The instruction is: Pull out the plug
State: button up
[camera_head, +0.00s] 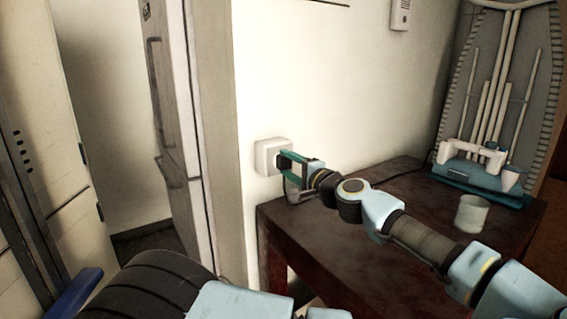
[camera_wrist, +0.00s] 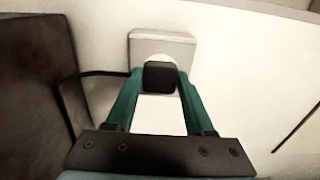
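The black plug (camera_wrist: 160,76) sits at the white wall socket (camera_wrist: 164,45), in front of its lower half in the wrist view. In the head view the socket (camera_head: 264,156) is on the wall just beyond the table's left end, and the plug (camera_head: 281,162) is partly covered by my gripper. My gripper (camera_wrist: 161,78) has its two green fingertips against the left and right sides of the plug, with no clear gap. It reaches the wall from the right in the head view (camera_head: 286,160). Any gap between plug and socket face cannot be told.
A thin black cord (camera_wrist: 98,74) runs left from near the plug. A dark wooden table (camera_head: 330,262) stands below my arm, bearing a pale cup (camera_head: 472,213) and a blue-and-white object (camera_head: 478,168) at the right. A door frame (camera_head: 205,150) is left of the socket.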

grip_shut()
dwell(0.3)
jog(key=v, duration=0.6)
dwell(1.3)
dwell(0.3)
